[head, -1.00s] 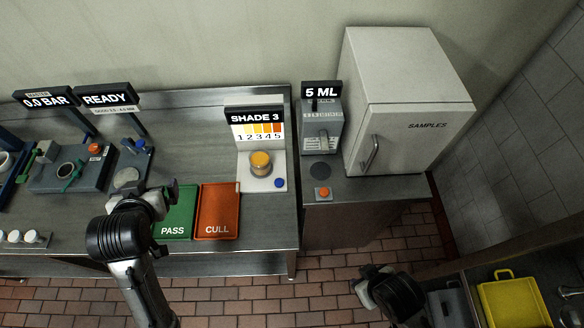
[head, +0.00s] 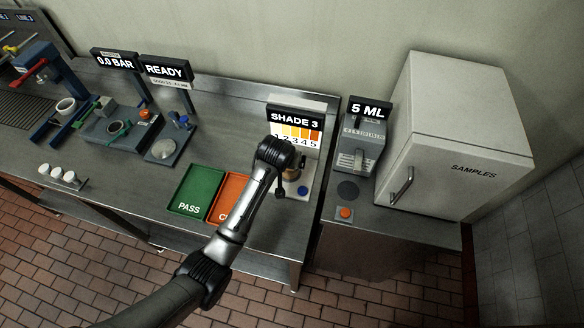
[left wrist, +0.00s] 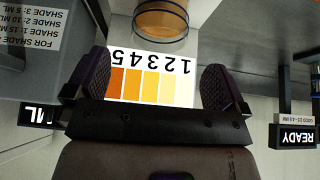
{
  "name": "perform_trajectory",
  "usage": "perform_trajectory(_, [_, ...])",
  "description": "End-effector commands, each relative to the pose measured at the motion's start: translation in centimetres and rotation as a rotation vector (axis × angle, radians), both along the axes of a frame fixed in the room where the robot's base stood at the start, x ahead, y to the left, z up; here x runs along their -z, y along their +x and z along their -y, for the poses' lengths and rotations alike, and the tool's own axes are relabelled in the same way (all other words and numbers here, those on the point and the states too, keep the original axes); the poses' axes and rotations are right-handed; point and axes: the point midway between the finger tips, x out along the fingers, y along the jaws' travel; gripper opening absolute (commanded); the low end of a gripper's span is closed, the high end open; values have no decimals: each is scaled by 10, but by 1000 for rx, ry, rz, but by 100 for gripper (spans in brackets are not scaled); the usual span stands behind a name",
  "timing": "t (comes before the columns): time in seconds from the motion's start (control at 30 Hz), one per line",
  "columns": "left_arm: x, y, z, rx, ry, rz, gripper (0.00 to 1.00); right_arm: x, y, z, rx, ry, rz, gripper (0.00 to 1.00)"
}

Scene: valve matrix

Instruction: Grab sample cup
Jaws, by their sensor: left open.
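The sample cup, a round clear cup with amber contents (head: 291,173), stands on the white shade station under the SHADE 3 sign (head: 294,121). My left gripper hides much of it in the head view. In the left wrist view the cup (left wrist: 163,18) is at the top edge, partly cut off. My left gripper (left wrist: 158,88) is open and empty, its two fingers apart in front of the 1-to-5 colour chart (left wrist: 148,78). The cup is beyond the fingertips, not between them. My right gripper is not in view.
A green PASS tray (head: 197,190) and an orange CULL tray (head: 229,187) lie left of the station. A 5 ML dispenser (head: 358,148) and a SAMPLES fridge (head: 455,135) stand to the right. An orange button (head: 345,212) sits near the front. Several white cups (head: 62,176) are far left.

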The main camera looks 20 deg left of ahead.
Motion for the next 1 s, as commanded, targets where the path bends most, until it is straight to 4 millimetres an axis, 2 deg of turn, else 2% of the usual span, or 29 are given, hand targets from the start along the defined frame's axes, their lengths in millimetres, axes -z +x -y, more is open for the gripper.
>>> perform_trajectory(0.1, [17, 9, -1, 0, 1, -2, 100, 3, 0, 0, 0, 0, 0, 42])
perform_trajectory(0.2, [25, 14, -1, 1, 0, -1, 100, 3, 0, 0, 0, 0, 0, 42])
perform_trajectory(0.47, [35, 20, -2, 1, 0, 0, 100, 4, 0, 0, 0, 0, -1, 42])
perform_trajectory(0.8, [71, 37, -4, 2, 1, -1, 100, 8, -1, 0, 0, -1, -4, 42])
perform_trajectory(1.0, [78, 41, -4, 1, 0, 1, 100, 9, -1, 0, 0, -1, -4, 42])
